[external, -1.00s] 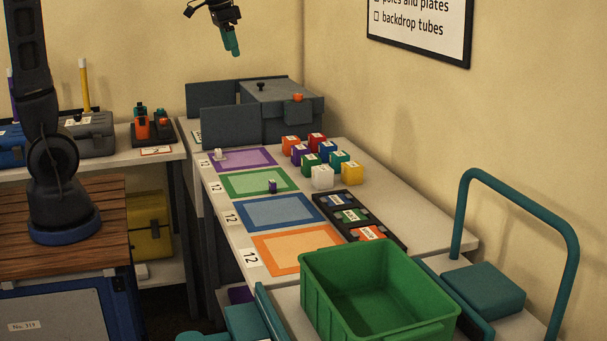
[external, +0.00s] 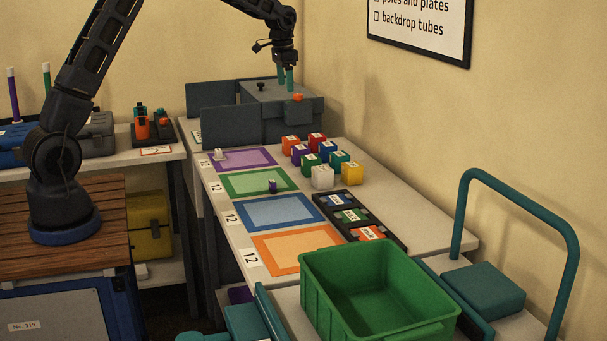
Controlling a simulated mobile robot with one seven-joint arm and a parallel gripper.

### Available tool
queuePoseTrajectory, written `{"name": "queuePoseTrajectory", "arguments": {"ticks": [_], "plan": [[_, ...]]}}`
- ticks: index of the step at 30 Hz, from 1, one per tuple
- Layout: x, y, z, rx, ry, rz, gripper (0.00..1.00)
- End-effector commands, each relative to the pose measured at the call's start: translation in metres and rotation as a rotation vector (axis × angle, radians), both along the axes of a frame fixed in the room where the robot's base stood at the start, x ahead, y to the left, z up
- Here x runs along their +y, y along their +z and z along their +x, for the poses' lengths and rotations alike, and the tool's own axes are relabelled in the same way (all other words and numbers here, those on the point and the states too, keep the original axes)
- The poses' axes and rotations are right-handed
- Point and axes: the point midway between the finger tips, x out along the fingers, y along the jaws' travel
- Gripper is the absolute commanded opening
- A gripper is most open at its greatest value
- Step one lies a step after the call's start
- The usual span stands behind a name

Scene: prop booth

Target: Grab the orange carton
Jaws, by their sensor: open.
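The orange carton (external: 290,143) is a small cube with a white label, at the back left of a cluster of small colored cartons on the light table. A red carton (external: 316,140) stands to its right and a purple carton (external: 299,152) in front of it. My gripper (external: 286,82) has teal fingers pointing down, apart and empty. It hangs in the air above the orange carton in the picture, with the grey case behind it. Its exact distance from the carton is hard to tell.
A grey case (external: 268,118) with an orange catch stands behind the cartons. White (external: 322,177) and yellow (external: 352,173) cartons are in front. Colored mats, including a purple-bordered one (external: 212,166), lie to the left. A green bin (external: 330,292) stands at the front.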

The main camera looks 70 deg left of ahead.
Motion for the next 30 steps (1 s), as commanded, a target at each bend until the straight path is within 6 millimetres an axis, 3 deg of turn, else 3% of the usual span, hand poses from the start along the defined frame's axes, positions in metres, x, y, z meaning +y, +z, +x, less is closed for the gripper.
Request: {"name": "queuePoseTrajectory", "arguments": {"ticks": [9, 15, 21, 30], "plan": [[0.078, -0.094, 0.036, 0.052, 0.001, -0.018, 0.75], [0.113, -0.139, 0.046, 0.071, -0.001, -0.026, 0.75], [0.126, -0.159, 0.048, 0.079, -0.004, -0.03, 0.75], [0.126, -0.19, 0.049, 0.081, -0.004, -0.031, 0.75]]}}
